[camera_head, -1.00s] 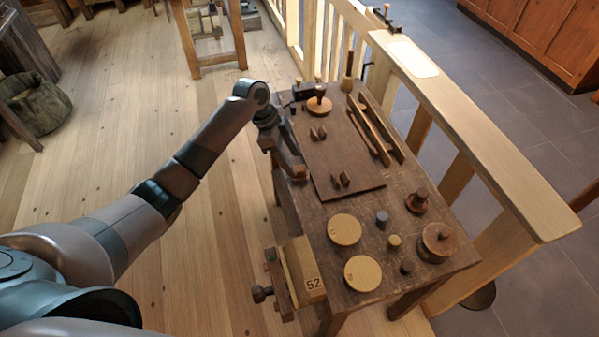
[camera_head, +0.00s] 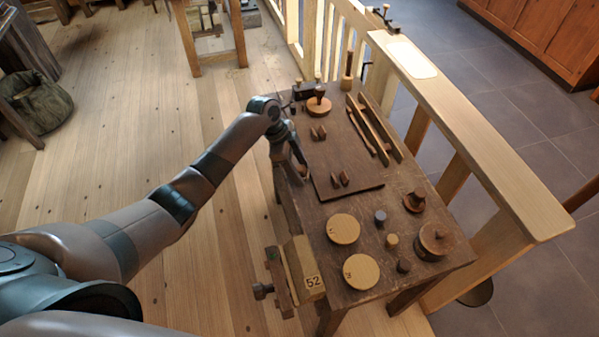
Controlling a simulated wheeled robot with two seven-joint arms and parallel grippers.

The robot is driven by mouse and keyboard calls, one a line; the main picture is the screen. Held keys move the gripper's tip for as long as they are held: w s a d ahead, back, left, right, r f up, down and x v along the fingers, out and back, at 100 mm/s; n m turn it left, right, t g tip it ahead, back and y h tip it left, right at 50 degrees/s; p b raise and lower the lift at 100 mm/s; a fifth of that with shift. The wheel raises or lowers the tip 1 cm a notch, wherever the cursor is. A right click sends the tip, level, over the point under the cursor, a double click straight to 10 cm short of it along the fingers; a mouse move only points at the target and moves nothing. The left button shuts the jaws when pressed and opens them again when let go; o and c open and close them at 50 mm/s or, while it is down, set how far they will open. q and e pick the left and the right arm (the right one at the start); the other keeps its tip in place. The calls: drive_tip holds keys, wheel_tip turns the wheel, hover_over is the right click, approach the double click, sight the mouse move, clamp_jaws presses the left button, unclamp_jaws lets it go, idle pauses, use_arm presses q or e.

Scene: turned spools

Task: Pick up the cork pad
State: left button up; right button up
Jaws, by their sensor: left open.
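Two pale round discs lie flat on the dark workbench (camera_head: 318,213), and either could be the cork pad; I cannot tell which. One disc (camera_head: 343,229) is nearer the middle and the other disc (camera_head: 361,271) is nearer the front edge. Both bear a small dark mark. A third tan disc (camera_head: 314,111) lies at the far end under a dark knobbed piece. My right gripper is not in view.
Small pegs (camera_head: 391,241) and a dark lidded round piece (camera_head: 433,241) stand right of the discs. Long wooden bars (camera_head: 375,128) lie at the far right. A wooden vise (camera_head: 300,266) marked 52 juts from the left front. A railing (camera_head: 480,125) runs along the right.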

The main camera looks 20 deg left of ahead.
sight(304, 167)
use_arm(q)
drive_tip(key=c, duration=1.2)
drive_tip(key=shift+c, duration=0.2)
drive_tip(key=shift+r, duration=0.15)
drive_tip(key=shift+r+b, duration=0.4)
drive_tip(key=shift+r, duration=0.15)
wheel_tip(304, 167, up, 2)
drive_tip(key=shift+w+r+b, duration=0.1)
drive_tip(key=shift+r+b, duration=0.1)
drive_tip(key=shift+b, duration=0.25)
drive_tip(key=s+d+r+b, duration=0.2)
drive_tip(key=s+d+r, duration=0.2)
drive_tip(key=d+r, duration=0.3)
drive_tip(key=d, duration=0.4)
drive_tip(key=shift+r+b, duration=0.15)
drive_tip(key=shift+b, duration=0.25)
